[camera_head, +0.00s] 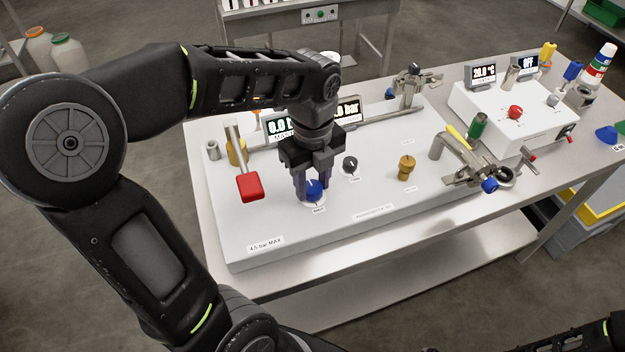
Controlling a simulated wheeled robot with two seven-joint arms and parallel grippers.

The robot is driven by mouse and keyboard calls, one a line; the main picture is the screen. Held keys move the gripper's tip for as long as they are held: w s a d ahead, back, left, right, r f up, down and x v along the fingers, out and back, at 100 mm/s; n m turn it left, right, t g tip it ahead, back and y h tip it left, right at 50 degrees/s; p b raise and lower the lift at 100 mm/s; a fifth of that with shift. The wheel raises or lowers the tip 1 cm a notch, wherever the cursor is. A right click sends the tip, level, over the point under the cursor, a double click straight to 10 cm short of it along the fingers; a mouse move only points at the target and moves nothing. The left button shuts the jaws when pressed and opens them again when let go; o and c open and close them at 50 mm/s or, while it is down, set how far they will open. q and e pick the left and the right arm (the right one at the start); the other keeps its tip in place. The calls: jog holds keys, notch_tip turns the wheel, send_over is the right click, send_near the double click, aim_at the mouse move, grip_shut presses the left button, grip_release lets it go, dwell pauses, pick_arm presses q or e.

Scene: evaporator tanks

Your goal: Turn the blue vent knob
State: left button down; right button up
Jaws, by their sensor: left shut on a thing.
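The blue vent knob (314,192) sits on a white round base on the front part of the white panel (350,228). My left gripper (314,186) points down over it, with its fingers shut on the knob from both sides. The fingers hide part of the knob. A black knob (350,165) stands just right of the gripper. At the bottom right, part of my right arm shows, but its gripper is outside the picture.
A red-handled lever (249,187) stands close left of the gripper. A brass fitting (405,168) and a clamped valve with a blue cap (489,185) are to the right. Two pressure displays (281,129) are partly hidden behind my arm. The panel's front strip is clear.

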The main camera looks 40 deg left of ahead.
aim_at(312, 187)
pick_arm(q)
jog(key=shift+m, duration=0.4)
jog(key=c, duration=0.9)
grip_release()
notch_tip(312, 187, up, 8)
jog(key=shift+f, duration=0.1)
jog(key=shift+s, duration=0.1)
